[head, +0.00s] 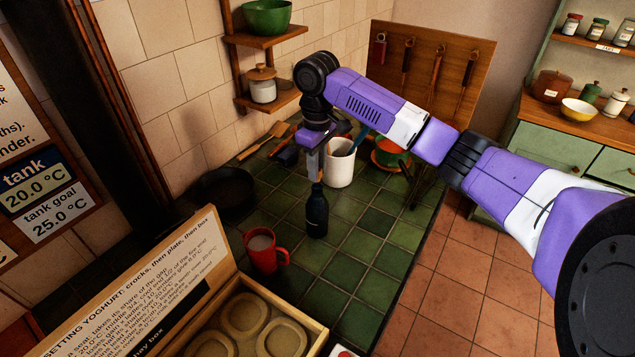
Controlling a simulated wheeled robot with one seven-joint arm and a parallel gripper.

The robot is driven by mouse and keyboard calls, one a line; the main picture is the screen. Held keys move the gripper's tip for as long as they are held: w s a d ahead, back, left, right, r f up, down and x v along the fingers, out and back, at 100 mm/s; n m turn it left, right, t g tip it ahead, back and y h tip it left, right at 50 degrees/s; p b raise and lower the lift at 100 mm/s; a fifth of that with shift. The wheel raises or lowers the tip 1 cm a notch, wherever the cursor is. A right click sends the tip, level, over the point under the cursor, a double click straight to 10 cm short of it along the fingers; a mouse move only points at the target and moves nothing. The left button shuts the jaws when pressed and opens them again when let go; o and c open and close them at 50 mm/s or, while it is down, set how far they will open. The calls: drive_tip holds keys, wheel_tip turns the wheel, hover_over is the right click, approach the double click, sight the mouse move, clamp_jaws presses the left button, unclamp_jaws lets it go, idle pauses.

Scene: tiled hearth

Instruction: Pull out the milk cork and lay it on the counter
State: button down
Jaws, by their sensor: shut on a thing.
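A dark blue bottle (317,212) stands upright on the green tiled counter (378,292). My gripper (315,176) points down directly over the bottle's mouth, with its fingers shut at the top of the neck. The cork is too small and too covered by the fingers to make out, but what the fingers hold sits at the bottle's mouth. I cannot tell whether the cork is still seated in the neck.
A red mug (264,254) with pale liquid stands left in front of the bottle. An open wooden box (316,336) is in front. Tiles right of the bottle are clear.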

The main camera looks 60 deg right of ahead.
wheel_tip(320, 180, up, 4)
drive_tip(key=shift+f+p, duration=0.2)
drive_tip(key=shift+p, duration=0.75)
drive_tip(key=shift+r, duration=1.05)
